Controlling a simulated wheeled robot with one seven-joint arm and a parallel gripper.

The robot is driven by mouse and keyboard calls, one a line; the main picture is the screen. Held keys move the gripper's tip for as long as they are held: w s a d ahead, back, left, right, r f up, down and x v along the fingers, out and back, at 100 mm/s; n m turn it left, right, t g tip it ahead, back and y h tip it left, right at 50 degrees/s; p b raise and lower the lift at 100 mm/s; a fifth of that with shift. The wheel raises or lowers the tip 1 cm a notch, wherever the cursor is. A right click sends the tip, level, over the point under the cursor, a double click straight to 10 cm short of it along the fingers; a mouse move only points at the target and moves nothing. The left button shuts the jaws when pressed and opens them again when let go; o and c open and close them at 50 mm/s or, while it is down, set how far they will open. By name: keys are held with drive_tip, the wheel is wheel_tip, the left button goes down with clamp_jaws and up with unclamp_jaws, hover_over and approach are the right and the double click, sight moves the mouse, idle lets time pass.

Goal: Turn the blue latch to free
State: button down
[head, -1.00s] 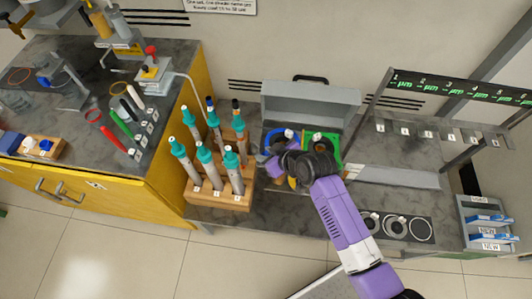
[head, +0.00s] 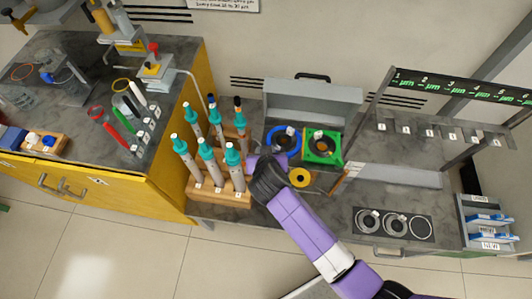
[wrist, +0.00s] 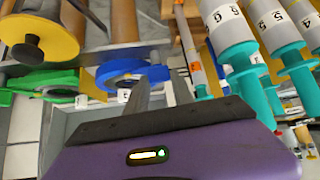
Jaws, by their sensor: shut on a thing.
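The blue latch (head: 285,139) is a blue ring at the left of the grey open-lidded case in the head view. It also shows in the wrist view (wrist: 118,70), just beyond my fingers. My gripper (head: 262,165) is at the near left of the ring, its fingertips hidden in the head view. In the wrist view, my gripper (wrist: 160,76) has its two fingers a small gap apart, with the blue latch's edge between them. It is shut on that edge; the exact contact is partly hidden.
A green latch (head: 322,146) sits right of the blue one, with a yellow disc (head: 300,178) in front. A wooden rack (head: 220,197) of teal-capped rods stands close left of my gripper. A dark plate with rings (head: 392,223) lies at right.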

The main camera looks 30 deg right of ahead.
drive_tip(key=shift+a+f+m+g+h+b, duration=0.15)
drive_tip(key=shift+m+g+h+b, duration=0.25)
drive_tip(key=shift+m+h+b, duration=0.6)
drive_tip(key=shift+m, duration=0.3)
drive_tip(key=c, duration=1.1)
unclamp_jaws()
drive_tip(key=shift+v, duration=3.95)
drive_tip(key=shift+w, duration=0.1)
